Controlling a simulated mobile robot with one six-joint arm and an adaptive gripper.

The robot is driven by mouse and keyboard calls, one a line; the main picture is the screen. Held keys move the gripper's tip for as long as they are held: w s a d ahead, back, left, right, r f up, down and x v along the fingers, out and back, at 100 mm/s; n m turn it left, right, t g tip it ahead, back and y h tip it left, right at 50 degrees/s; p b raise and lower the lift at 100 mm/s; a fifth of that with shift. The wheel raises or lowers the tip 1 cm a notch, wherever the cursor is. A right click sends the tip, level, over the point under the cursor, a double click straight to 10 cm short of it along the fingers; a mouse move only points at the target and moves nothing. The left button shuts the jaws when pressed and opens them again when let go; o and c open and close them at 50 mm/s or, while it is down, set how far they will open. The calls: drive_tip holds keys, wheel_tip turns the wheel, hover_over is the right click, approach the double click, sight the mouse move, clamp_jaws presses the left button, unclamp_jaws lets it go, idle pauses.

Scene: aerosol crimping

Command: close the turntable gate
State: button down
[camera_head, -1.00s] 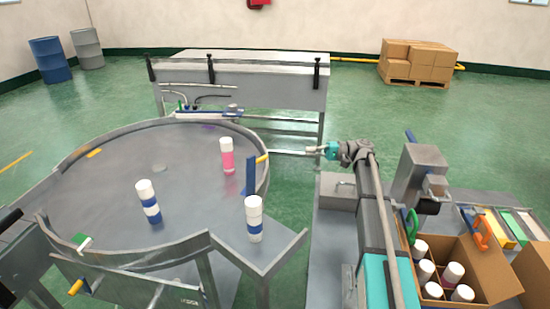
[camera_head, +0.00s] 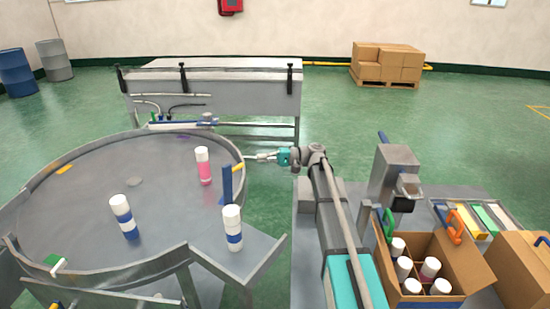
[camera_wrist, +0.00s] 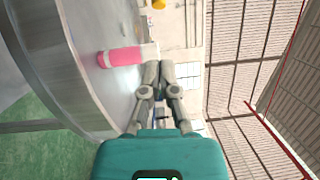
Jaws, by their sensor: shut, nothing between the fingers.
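The turntable (camera_head: 95,185) is a large grey round table with a raised rim, at the left in the head view. Its gate (camera_head: 227,186) is a narrow blue upright plate at the right rim, with a yellow handle (camera_head: 238,168). The plate shows nearly edge-on, beside the side chute (camera_head: 262,255). My gripper (camera_head: 248,158) is shut and empty, just right of and slightly above the handle in the picture. Whether it touches the handle cannot be told. In the wrist view my shut fingers (camera_wrist: 165,68) point toward the turntable area.
A pink can (camera_head: 203,167) and a blue-banded can (camera_head: 123,216) stand on the turntable. Another blue-banded can (camera_head: 233,229) stands by the chute, near the gate. A carton of cans (camera_head: 450,262) and a crimping machine (camera_head: 394,175) are at the right. The pink can also shows in the wrist view (camera_wrist: 122,57).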

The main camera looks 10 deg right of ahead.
drive_tip(key=shift+s+a+r, duration=0.15)
drive_tip(key=shift+s+a, duration=0.65)
drive_tip(key=shift+a, duration=0.3)
drive_tip(key=shift+s+a+r, duration=0.1)
drive_tip(key=shift+s+a, duration=0.7)
drive_tip(key=shift+a, duration=0.25)
drive_tip(key=shift+a, duration=0.1)
